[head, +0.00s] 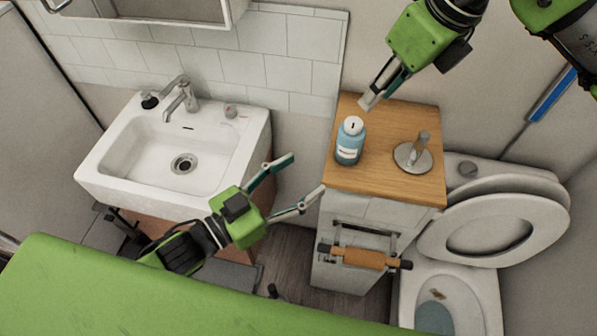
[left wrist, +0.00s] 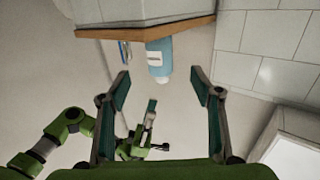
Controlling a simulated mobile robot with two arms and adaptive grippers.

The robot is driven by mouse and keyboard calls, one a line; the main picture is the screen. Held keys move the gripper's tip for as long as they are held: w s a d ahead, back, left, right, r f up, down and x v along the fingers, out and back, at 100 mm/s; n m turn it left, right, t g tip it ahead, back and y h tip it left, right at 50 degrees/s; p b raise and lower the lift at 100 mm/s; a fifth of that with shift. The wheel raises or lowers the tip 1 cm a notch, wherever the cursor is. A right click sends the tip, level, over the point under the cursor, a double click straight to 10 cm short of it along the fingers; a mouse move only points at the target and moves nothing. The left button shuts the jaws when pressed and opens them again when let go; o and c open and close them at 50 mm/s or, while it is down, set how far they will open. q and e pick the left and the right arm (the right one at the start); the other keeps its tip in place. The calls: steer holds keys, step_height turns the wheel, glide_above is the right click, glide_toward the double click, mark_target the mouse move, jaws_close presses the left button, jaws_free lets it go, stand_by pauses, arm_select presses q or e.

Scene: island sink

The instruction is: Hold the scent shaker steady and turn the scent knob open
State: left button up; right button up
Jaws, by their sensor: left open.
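The scent shaker (head: 347,146) is a light-blue bottle with a pale label, upright near the left edge of the wooden cabinet top. Its white scent knob (head: 353,125) has a dark mark on top. My left gripper (head: 306,174) is open and empty, left of and in front of the cabinet, fingers towards the bottle. In the left wrist view the scent shaker (left wrist: 158,58) shows ahead between the spread fingers (left wrist: 164,82), apart from them. My right gripper (head: 374,99) points down just above and right of the knob; its fingers overlap, so their gap is unclear.
A metal object on a round base (head: 413,155) stands right of the bottle on the wooden top (head: 384,189). A roll holder (head: 362,258) sticks out of the cabinet front. A toilet (head: 455,283) is at right, a sink (head: 140,150) at left.

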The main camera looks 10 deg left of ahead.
mark_target(340, 147)
arm_select(q)
steer(key=x, duration=0.4)
steer(key=r+x, duration=0.1)
steer(key=x, duration=0.9)
steer(key=shift+d+r, duration=0.1)
steer(key=shift+r, duration=0.15)
steer(key=shift+s, duration=0.1)
